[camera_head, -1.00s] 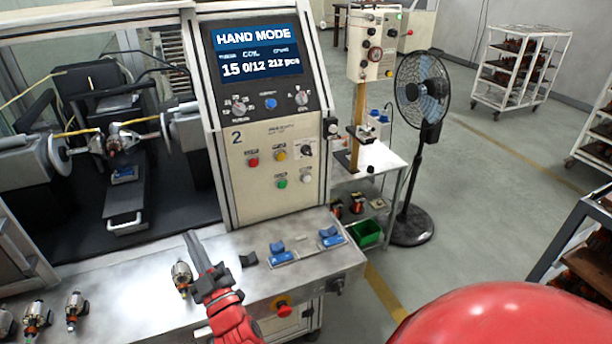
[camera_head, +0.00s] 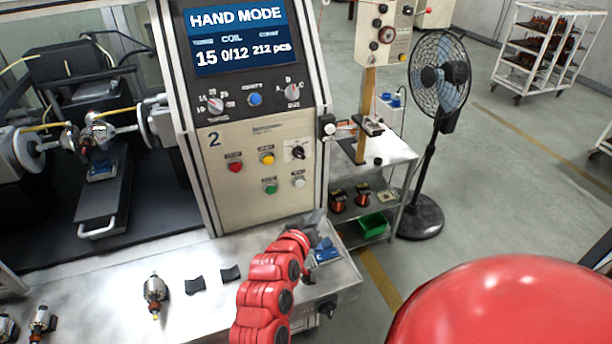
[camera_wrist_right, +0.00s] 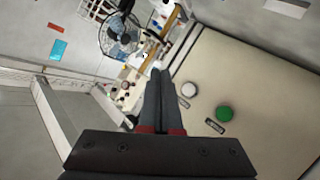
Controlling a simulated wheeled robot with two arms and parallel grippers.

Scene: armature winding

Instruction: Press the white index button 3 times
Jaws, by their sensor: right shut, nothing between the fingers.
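The white index button (camera_head: 298,181) is at the lower right of the machine's beige control panel (camera_head: 235,195), right of the green button (camera_head: 270,187). In the right wrist view the white button (camera_wrist_right: 188,90) lies just right of my fingertips, with the green button (camera_wrist_right: 224,113) farther right. My right gripper (camera_head: 316,220) is below the white button in the head view, partly hidden by my red wrist. In the wrist view its two fingers (camera_wrist_right: 160,75) are together with nothing between them. I see no contact with the button. My left gripper is out of view.
A red button (camera_head: 235,167), yellow button (camera_head: 267,158) and black rotary switch (camera_head: 298,152) sit above. The screen (camera_head: 235,35) reads HAND MODE, 15, 0/12, 212 pcs. Blue parts (camera_head: 325,250) and an armature (camera_head: 154,292) lie on the bench (camera_head: 200,325). A fan (camera_head: 440,75) stands right.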

